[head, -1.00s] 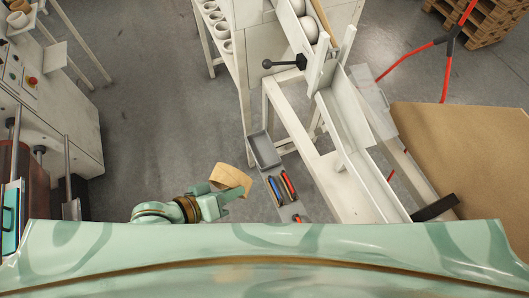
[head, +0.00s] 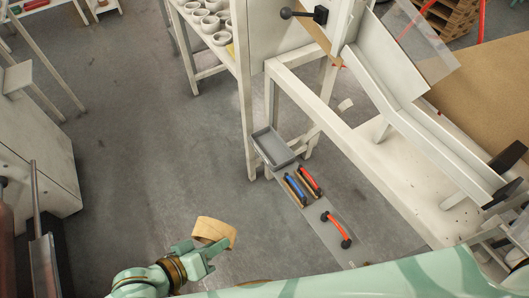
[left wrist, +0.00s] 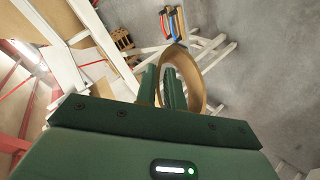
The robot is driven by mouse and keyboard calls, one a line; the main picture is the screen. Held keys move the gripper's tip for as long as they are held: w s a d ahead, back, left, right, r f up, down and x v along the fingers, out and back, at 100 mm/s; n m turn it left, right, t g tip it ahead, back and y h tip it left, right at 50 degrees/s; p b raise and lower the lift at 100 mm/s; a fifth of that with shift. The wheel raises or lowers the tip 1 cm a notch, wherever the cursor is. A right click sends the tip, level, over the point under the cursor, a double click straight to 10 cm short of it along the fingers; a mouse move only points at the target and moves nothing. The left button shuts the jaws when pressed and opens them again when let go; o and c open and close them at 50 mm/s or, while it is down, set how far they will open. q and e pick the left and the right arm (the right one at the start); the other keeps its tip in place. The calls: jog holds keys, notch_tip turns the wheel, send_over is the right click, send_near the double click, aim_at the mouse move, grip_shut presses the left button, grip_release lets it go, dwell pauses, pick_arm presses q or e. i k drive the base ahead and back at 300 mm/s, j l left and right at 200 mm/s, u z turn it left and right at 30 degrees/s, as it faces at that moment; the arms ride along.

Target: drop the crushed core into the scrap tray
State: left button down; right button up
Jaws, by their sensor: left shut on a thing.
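My left gripper (head: 204,252) is shut on the crushed core (head: 216,231), a tan cardboard ring. In the left wrist view the core (left wrist: 194,82) is an oval ring, with the green fingers (left wrist: 161,86) across its near wall. The core is held in the air over the grey floor. A grey open tray (head: 273,149), which looks like the scrap tray, is up and to the right of the core in the head view, beside the white bench frame. The tray looks empty. My right gripper is not in view.
Beside the tray, a grey board (head: 325,229) carries a blue-handled tool (head: 295,189) and two red-handled ones (head: 310,181). A white bench with a sloping chute (head: 413,118) stands at the right. A shelf of several pale rings (head: 212,22) is at the top. The floor left of the tray is clear.

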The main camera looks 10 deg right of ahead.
aim_at(277, 154)
jog(key=i+j+z, duration=0.45)
jog(key=j, duration=0.2)
jog(key=i+j+z, duration=0.2)
jog(key=j+z, duration=0.15)
jog(key=z, duration=0.75)
